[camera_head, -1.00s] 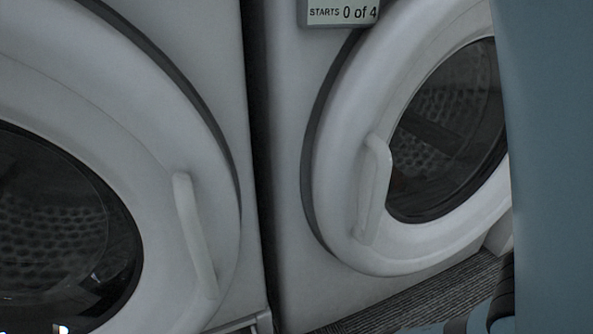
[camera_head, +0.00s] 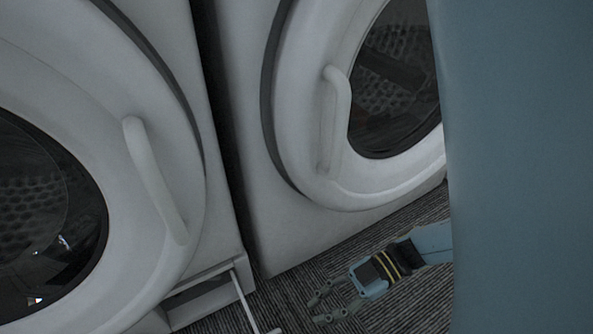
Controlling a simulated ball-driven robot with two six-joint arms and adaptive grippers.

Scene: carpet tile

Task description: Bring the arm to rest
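My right gripper (camera_head: 319,306) shows low in the head view, right of the middle. Its blue-grey arm comes in from the right, with a black section and yellow bands just behind the fingers. The two fingers point left and down and stand apart, with nothing between them. It is over the dark striped carpet, in front of the right machine. My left gripper is not in view.
Two white front-loading machines stand side by side, with shut round doors: the left door (camera_head: 160,110) and the right door (camera_head: 300,120). An open compartment (camera_head: 205,290) with a thin white bar juts out low, left of my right gripper. Carpet (camera_head: 410,300) is clear around the gripper.

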